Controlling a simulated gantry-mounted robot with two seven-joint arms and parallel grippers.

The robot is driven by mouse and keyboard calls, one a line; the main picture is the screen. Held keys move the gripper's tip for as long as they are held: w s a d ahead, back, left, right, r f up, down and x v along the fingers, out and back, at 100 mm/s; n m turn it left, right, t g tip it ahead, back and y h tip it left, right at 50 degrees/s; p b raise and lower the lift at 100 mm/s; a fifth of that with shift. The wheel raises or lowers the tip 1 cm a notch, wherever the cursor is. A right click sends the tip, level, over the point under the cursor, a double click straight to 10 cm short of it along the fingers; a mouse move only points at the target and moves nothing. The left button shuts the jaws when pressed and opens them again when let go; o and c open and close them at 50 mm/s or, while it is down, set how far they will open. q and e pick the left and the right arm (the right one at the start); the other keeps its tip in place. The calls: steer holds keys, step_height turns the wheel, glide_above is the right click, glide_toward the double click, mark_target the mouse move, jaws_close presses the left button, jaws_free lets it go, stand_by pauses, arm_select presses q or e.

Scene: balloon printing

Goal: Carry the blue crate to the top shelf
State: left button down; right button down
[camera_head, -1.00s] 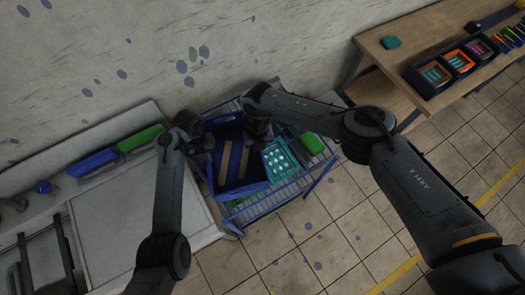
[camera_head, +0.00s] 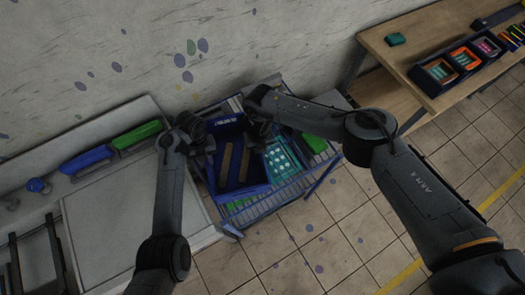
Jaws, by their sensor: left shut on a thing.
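The blue crate (camera_head: 247,188) is at the wire shelf rack (camera_head: 290,186), with brown strips (camera_head: 226,164) inside it. My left gripper (camera_head: 208,142) is shut on the crate's left side. My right gripper (camera_head: 259,138) is at the crate's right side; its fingers are hidden by my own arm and too dark to read. The rack's upper level shows beside the crate; I cannot tell whether the crate touches it.
A teal tray with white round things (camera_head: 282,162) and a green box (camera_head: 315,143) sit on the rack, right of the crate. A white bench (camera_head: 115,215) stands at left, a wooden table (camera_head: 415,48) at right. Tiled floor in front is clear.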

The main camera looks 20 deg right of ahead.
arm_select(q)
steer(key=shift+f, duration=0.45)
arm_select(e)
steer(key=shift+f, duration=0.5)
arm_select(q)
steer(key=c, duration=1.4)
jaws_free()
steer(key=shift+r, duration=0.2)
arm_select(e)
steer(key=c, duration=1.4)
jaws_free()
steer(key=shift+r, duration=0.2)
arm_select(q)
steer(key=o, duration=0.3)
arm_select(e)
steer(key=o, duration=0.3)
arm_select(q)
steer(key=r, duration=0.4)
steer(key=w+r, duration=0.1)
steer(key=r, duration=0.1)
steer(key=shift+w+r, duration=0.1)
steer(key=shift+r, duration=0.5)
arm_select(e)
steer(key=shift+r, duration=0.25)
arm_select(q)
steer(key=shift+r, duration=0.1)
arm_select(e)
step_height(320, 180, up, 12)
steer(key=shift+f, duration=0.25)
